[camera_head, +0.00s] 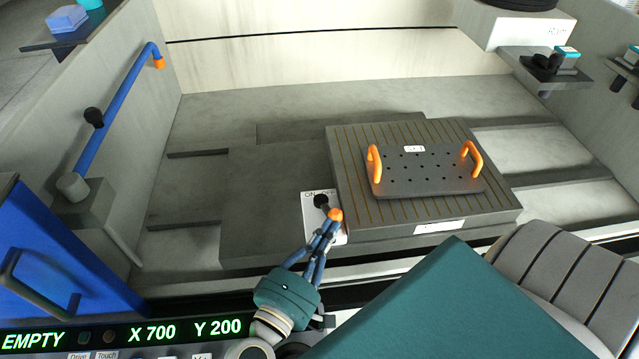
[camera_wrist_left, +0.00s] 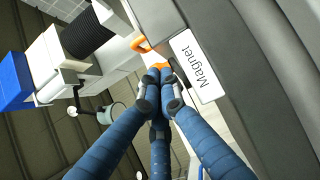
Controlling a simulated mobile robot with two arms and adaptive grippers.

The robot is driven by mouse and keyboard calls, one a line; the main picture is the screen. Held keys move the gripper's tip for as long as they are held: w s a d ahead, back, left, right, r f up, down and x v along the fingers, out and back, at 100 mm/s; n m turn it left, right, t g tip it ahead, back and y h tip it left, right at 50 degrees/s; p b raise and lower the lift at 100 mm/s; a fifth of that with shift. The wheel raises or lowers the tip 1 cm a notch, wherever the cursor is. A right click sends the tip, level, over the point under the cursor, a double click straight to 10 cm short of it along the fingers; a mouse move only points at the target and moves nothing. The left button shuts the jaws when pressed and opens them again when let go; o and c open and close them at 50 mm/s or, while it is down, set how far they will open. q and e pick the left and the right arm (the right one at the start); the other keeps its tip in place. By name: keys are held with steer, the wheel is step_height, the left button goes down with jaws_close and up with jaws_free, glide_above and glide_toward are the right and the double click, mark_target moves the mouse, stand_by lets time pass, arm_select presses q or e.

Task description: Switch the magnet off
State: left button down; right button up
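The magnet (camera_head: 350,165) is a grey ribbed block with a white label on its front; the label reads "Magnet" in the left wrist view (camera_wrist_left: 198,66). At its left side is a white switch plate (camera_head: 309,211) marked "ON", with a black knob (camera_head: 321,200); other lettering is not readable. My left gripper (camera_head: 335,215) is at the plate, its orange fingertips just below and right of the knob. Its fingertips are together in the left wrist view (camera_wrist_left: 160,70). Contact with the switch cannot be told. My right gripper is not in view.
A dark perforated plate (camera_head: 425,178) with two orange handles lies on the magnet. A control panel (camera_head: 130,336) reading "EMPTY X 700 Y 200" runs along the front.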

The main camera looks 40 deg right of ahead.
arm_select(q)
steer(key=shift+s+d, duration=0.15)
steer(key=shift+d, duration=0.15)
steer(key=shift+s+d, duration=0.1)
steer(key=shift+d, duration=0.15)
stand_by(0.6)
